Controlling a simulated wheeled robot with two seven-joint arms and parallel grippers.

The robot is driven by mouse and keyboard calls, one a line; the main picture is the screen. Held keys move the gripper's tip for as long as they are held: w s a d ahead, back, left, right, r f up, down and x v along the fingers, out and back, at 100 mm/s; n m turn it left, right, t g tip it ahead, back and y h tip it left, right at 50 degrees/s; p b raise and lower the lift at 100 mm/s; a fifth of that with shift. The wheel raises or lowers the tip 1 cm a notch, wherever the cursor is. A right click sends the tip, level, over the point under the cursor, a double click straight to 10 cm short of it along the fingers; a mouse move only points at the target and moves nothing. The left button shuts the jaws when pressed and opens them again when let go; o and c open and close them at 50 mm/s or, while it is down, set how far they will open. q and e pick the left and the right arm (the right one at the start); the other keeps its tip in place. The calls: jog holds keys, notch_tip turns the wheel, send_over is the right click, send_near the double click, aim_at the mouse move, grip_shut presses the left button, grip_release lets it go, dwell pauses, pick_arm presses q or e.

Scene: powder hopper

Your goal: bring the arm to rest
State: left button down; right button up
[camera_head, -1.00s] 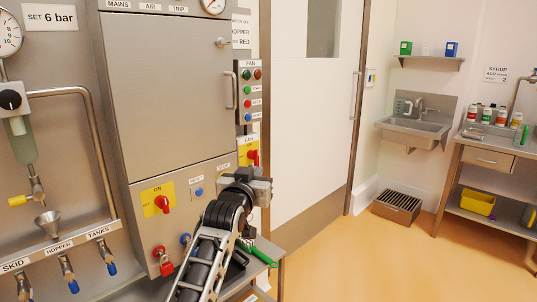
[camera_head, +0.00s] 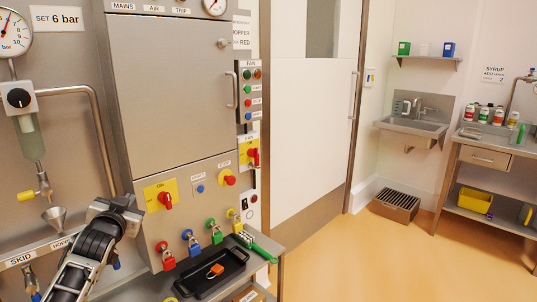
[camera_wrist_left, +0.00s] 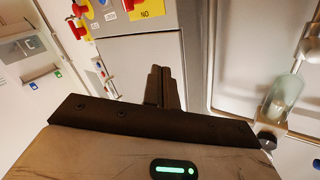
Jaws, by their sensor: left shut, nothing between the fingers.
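My left gripper (camera_head: 122,207) is in front of the panel at the lower left of the head view, beside the lower left edge of the grey cabinet (camera_head: 172,95). Its fingers show in the left wrist view (camera_wrist_left: 160,86), together and with nothing between them. The left arm comes up from the bottom left and covers part of the labelled manifold shelf. My right gripper is in neither view.
A black tray (camera_head: 188,287) with an orange item (camera_head: 215,271) lies on a small shelf. Red (camera_head: 166,258), blue (camera_head: 192,245) and green (camera_head: 212,231) padlocks hang above it. A steel pipe (camera_head: 98,125) stands near my gripper. The floor (camera_head: 370,265) at right is clear.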

pick_arm(q)
jog(key=s+d+f+g+h, duration=0.2)
jog(key=s+d+f, duration=0.3)
jog(key=s+f, duration=0.3)
jog(key=s+d+f+g+h, duration=0.1)
jog(key=s+d+f, duration=0.45)
jog(key=f, duration=0.55)
jog(key=s+d+f+g, duration=0.1)
jog(key=s+d+f, duration=0.2)
jog(key=s, duration=0.5)
jog(key=s+d+f+g+h, duration=0.1)
jog(key=s+d+f, duration=0.1)
jog(key=s, duration=0.6)
jog(key=s+d+f+g+h, duration=0.1)
jog(key=s+d+f, duration=0.2)
jog(key=s, duration=0.6)
jog(key=shift+d+f+g, duration=0.35)
jog(key=shift+d+g, duration=0.05)
jog(key=shift+d, duration=0.3)
